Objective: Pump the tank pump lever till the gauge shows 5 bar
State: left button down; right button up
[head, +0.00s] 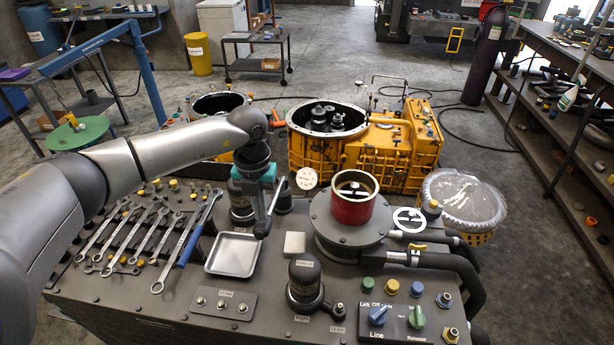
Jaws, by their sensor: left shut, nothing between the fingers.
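My left arm reaches in from the left, and my left gripper (264,182) points down over the dark pump body (240,204) on the bench. Its fingers are shut with nothing between them; the tips are hard to make out against the dark parts. A grey metal lever (275,206) slants down beside the gripper to a dark end. I cannot tell whether the gripper touches it. The round white gauge (306,179) stands just right of the lever; its needle is too small to read. My right gripper is not in view.
Several wrenches (155,240) lie left of an empty metal tray (233,254). A red cylinder on a dark round fixture (350,225) stands right of the gauge. Knobs (378,316) and hoses are at the front right. A yellow gearbox housing (390,150) stands behind the bench.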

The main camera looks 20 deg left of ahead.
pick_arm(q)
jog(key=shift+f, duration=0.15)
dwell(0.3)
notch_tip(320, 180, down, 8)
jog(key=b, duration=0.6)
notch_tip(320, 180, up, 8)
jog(key=p, duration=0.7)
jog(key=shift+r, duration=0.2)
jog(key=shift+f, duration=0.1)
notch_tip(320, 180, down, 8)
jog(key=b, duration=0.7)
notch_tip(320, 180, up, 8)
jog(key=p, duration=0.7)
